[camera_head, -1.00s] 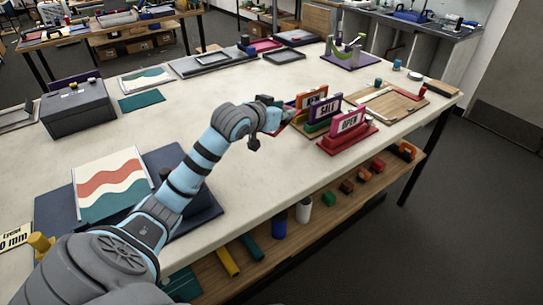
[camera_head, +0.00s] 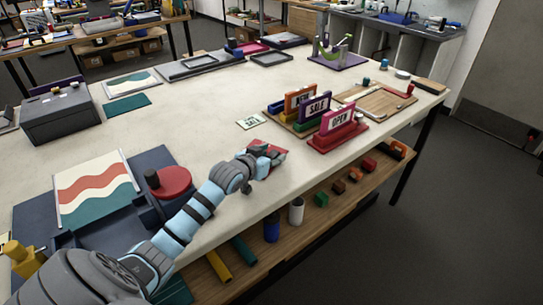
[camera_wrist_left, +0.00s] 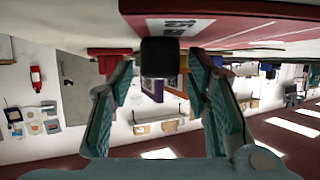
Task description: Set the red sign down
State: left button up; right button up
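The red sign (camera_head: 272,150) is a flat red plate just past my left gripper (camera_head: 258,160), low over the front part of the white table. In the left wrist view the red sign (camera_wrist_left: 240,12) fills the top edge, with a white lettered panel. A black block (camera_wrist_left: 160,57) on its near side stands between the fingertips of my left gripper (camera_wrist_left: 162,70). The fingers are spread, with a gap on each side of the block. I cannot tell whether the sign fully touches the tabletop. My right gripper is not in view.
A rack with orange, purple and pink signs (camera_head: 341,117) stands right of the gripper. A small lettered card (camera_head: 251,121) lies beyond it. A round red piece (camera_head: 173,181) and a wavy print (camera_head: 92,190) are at the left. The table's middle is clear.

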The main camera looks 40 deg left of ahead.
pick_arm(q)
jog(key=shift+s+r, duration=0.1)
jog(key=p+v, duration=0.3)
jog(key=v, duration=0.8)
jog(key=shift+s+r, duration=0.15)
jog(key=shift+s, duration=0.3)
jog(key=shift+w, duration=0.1)
